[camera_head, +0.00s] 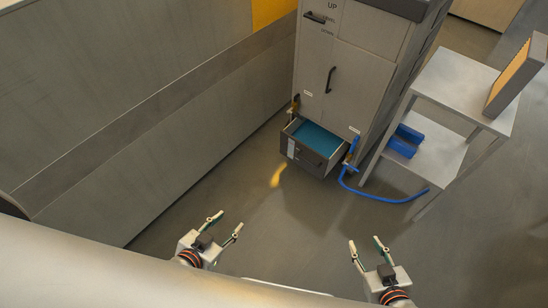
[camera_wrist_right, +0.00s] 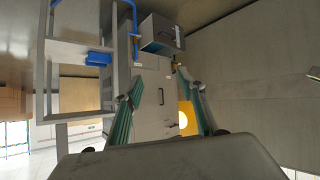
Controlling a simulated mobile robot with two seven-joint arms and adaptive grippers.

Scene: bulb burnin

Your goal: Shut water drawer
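The water drawer (camera_head: 309,158) is pulled out at the bottom of a tall grey cabinet (camera_head: 349,83). It has a dark grey front with a handle, and blue water shows inside. It also shows in the right wrist view (camera_wrist_right: 162,34), where the picture appears upside down. My left gripper (camera_head: 226,224) is open and empty, in front of the drawer and well apart from it. My right gripper (camera_head: 366,243) is open and empty, to the right of my left one and also apart from the drawer. Its two fingers show in the right wrist view (camera_wrist_right: 163,100).
A light table (camera_head: 459,81) with a lower shelf stands right of the cabinet, holding blue objects (camera_head: 405,141) on the shelf and a tilted panel (camera_head: 515,77) on top. A blue hose (camera_head: 385,198) lies on the floor. A wall runs along the left. The floor before the drawer is clear.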

